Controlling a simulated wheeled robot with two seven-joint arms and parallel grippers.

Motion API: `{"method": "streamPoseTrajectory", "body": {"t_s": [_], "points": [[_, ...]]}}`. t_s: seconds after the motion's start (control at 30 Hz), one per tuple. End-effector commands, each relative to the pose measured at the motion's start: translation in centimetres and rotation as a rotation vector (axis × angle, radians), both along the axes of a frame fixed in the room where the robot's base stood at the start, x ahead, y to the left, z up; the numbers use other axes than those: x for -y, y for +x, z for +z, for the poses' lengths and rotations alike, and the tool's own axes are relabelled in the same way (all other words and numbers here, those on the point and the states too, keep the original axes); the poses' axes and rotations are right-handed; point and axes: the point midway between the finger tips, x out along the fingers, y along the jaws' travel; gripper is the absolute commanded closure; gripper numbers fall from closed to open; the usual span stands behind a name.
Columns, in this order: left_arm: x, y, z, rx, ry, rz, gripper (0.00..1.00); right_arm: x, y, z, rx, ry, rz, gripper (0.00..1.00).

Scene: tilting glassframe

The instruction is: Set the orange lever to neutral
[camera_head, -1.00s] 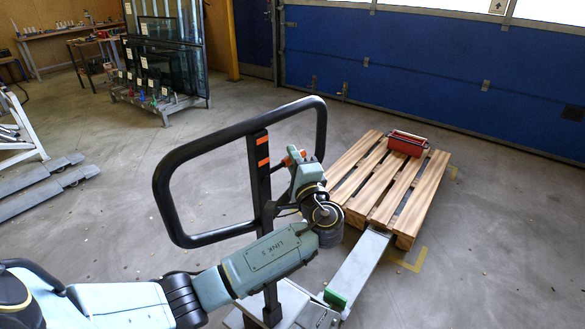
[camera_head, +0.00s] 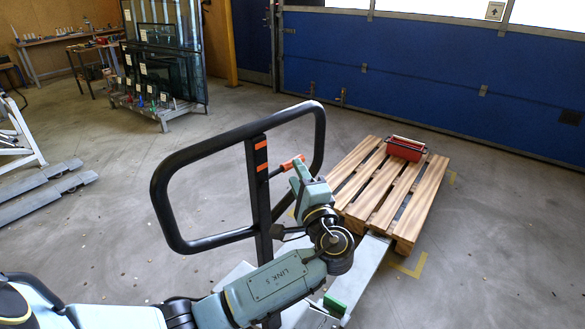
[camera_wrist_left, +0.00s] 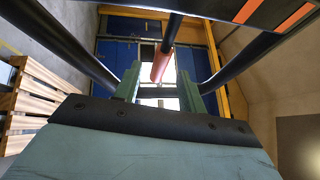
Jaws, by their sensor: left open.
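The orange lever (camera_head: 288,164) sticks out from the upright black post of a black tube frame (camera_head: 258,165) in the head view. In the left wrist view, its orange grip (camera_wrist_left: 161,66) hangs from a dark rod, in the gap between my two fingers. My left gripper (camera_head: 299,170) is just at the lever's right end in the head view, partly hidden by its own wrist. In the left wrist view, my left gripper (camera_wrist_left: 161,92) is open, with one green finger on each side of the grip. I cannot tell whether either finger touches it. My right gripper is out of view.
A wooden pallet (camera_head: 411,204) with a red toolbox (camera_head: 406,148) stands right of the frame. A glass rack (camera_head: 165,70) stands at the back left. Open floor lies left of the frame.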

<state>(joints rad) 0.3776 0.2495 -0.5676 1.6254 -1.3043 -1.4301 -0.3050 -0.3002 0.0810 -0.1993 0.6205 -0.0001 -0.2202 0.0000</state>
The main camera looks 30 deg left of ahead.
Motion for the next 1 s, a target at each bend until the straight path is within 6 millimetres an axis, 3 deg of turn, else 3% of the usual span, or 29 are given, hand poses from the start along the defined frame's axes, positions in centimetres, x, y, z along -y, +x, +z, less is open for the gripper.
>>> {"method": "streamPoseTrajectory", "body": {"t_s": [0.2, 0.4, 1.0], "points": [[3.9, -3.1, -1.1, -0.002, -0.004, -0.001, 0.59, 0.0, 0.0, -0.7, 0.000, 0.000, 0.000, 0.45], [6.1, -5.0, -1.5, -0.001, -0.003, 0.000, 0.59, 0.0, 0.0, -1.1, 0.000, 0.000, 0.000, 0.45], [6.7, -5.5, -1.5, 0.000, 0.000, 0.001, 0.59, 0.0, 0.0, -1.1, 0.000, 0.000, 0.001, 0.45]]}}
